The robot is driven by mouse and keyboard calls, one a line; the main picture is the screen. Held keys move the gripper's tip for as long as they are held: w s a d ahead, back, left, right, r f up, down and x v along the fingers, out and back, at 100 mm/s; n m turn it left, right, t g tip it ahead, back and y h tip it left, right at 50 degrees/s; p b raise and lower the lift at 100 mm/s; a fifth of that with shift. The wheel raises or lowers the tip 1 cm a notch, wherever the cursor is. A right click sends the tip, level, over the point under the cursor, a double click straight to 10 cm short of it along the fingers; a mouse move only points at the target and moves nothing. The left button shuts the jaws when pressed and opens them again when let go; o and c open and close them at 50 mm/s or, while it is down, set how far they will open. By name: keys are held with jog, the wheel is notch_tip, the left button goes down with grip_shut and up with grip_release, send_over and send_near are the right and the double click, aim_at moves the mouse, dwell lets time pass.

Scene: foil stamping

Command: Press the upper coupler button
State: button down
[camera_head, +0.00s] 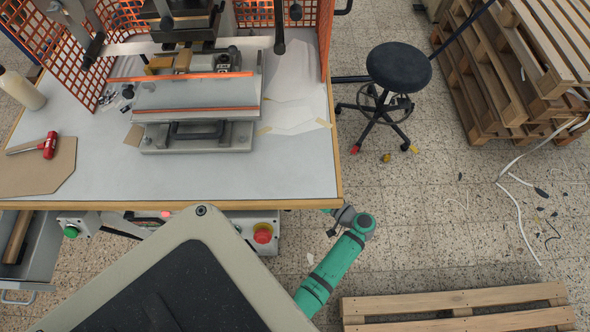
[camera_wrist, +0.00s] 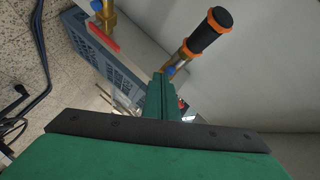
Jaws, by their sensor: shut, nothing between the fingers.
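In the wrist view, a brass coupler (camera_wrist: 183,54) with a black-and-orange grip (camera_wrist: 209,31) juts from a pale grey panel. A small blue button (camera_wrist: 170,71) shows at its lower end. A second brass fitting (camera_wrist: 107,20) with a blue button (camera_wrist: 97,5) is at the top left; I cannot tell which is the upper coupler. My green gripper (camera_wrist: 161,80) is shut and empty, its tips close beside the first coupler's blue button. Contact cannot be told. In the head view, the couplers and my gripper are hidden; only my green arm shows, below the table's right corner.
A red handle (camera_wrist: 103,37) and a blue crate (camera_wrist: 92,48) lie left of the fingers. In the head view, the worktable (camera_head: 290,180) carries the press, with a red stop button (camera_head: 263,233) below its edge. A stool (camera_head: 398,68) and a pallet (camera_head: 455,308) stand right.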

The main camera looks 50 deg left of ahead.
jog(key=shift+w+d, duration=0.45)
jog(key=shift+w, duration=0.05)
jog(key=shift+w, duration=0.1)
jog(key=w+d, duration=0.3)
jog(key=shift+w+d, duration=0.15)
jog(key=shift+w, duration=0.15)
dwell(0.3)
dwell(0.4)
